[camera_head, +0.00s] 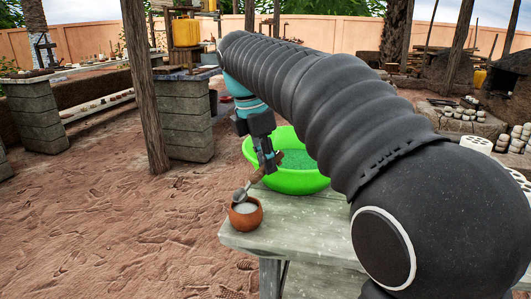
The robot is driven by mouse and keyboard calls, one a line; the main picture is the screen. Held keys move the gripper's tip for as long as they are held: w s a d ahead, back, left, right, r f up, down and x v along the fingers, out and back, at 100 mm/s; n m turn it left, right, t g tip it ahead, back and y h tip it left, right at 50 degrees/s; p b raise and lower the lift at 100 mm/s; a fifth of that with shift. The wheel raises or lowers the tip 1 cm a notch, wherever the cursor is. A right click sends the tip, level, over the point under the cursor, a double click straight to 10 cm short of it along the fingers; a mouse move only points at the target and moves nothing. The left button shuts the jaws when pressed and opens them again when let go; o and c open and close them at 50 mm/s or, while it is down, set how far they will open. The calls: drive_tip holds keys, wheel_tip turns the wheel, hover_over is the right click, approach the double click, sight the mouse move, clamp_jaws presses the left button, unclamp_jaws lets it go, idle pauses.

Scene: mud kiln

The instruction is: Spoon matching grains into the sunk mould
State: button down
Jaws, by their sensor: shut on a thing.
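My gripper (270,162) is shut on the brown handle of a spoon (239,195). The spoon slants down to the left, and its grey bowl is at or just above the rim of a small terracotta pot (246,222). I cannot tell if the spoon touches the pot or carries grains. The pot holds something white and stands at the left corner of the table. A bright green basin (307,183) with blue-green contents sits behind my gripper. My arm hides part of the basin. I cannot make out a mould.
The weathered wooden table (290,232) has bare top in front of the basin, but my arm covers its right side. A wooden post (147,95) and a block pillar (186,120) stand behind on the left. Sandy ground (110,215) lies open to the left.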

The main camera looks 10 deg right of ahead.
sight(265, 174)
drive_tip(key=shift+a+b+x, duration=0.25)
drive_tip(key=shift+b+x, duration=0.2)
drive_tip(key=shift+x, duration=0.7)
drive_tip(key=shift+a+b+x, duration=0.25)
drive_tip(key=shift+b+x, duration=0.2)
drive_tip(key=shift+x, duration=0.75)
drive_tip(key=shift+s+f, duration=0.1)
drive_tip(key=shift+s, duration=0.05)
drive_tip(key=p+v, duration=0.2)
drive_tip(key=p, duration=0.1)
drive_tip(key=shift+d+r, duration=0.2)
drive_tip(key=shift+r, duration=0.25)
drive_tip(key=shift+d+v, duration=0.25)
drive_tip(key=shift+v, duration=0.85)
drive_tip(key=shift+d+v, duration=0.2)
drive_tip(key=shift+v, duration=0.9)
